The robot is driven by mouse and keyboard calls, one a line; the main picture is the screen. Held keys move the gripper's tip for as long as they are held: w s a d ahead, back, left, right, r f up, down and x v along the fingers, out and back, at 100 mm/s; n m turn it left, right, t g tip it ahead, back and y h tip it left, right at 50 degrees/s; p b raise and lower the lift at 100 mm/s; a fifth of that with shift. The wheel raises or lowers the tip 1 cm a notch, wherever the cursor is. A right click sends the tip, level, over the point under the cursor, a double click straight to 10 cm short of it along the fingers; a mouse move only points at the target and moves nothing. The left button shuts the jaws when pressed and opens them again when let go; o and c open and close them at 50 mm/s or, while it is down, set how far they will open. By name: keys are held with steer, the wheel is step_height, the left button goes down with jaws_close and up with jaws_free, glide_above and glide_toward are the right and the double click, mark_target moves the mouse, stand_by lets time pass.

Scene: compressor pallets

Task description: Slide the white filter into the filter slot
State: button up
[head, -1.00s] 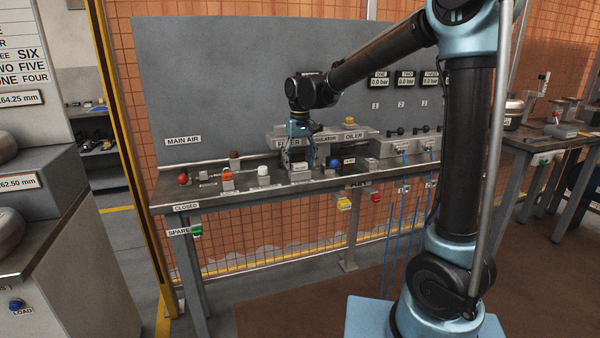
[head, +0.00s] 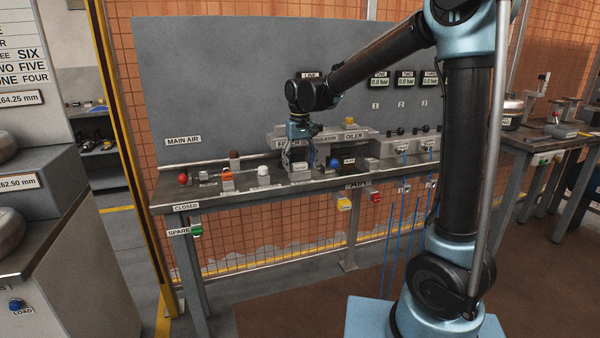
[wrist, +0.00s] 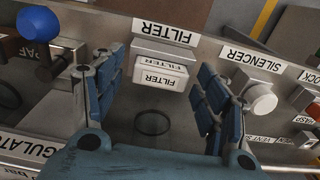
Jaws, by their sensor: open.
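The white filter (wrist: 161,75) is a small pale block with FILTER labels, seen in the wrist view at a grey holder with its own FILTER plate (wrist: 165,33). My gripper (wrist: 152,88) is open, its blue-padded fingers apart on the left and right of the filter, with visible gaps at both sides. In the head view, my gripper (head: 299,155) points down over the bench by the filter holder (head: 302,174). The FILTER-labelled unit (head: 288,142) behind is largely covered by my gripper, so its slot cannot be made out.
A white silencer knob (wrist: 262,98) stands right of the fingers, and a blue ball (wrist: 39,21) is at upper left. A dark ring (wrist: 152,122) lies between the fingers. On the bench (head: 240,190) are also a red ball (head: 183,178) and an orange-topped part (head: 227,174).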

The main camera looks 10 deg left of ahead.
mark_target(300, 163)
steer(key=c, duration=1.4)
steer(key=shift+r, duration=3)
steer(key=shift+c, duration=0.2)
steer(key=shift+r, duration=0.25)
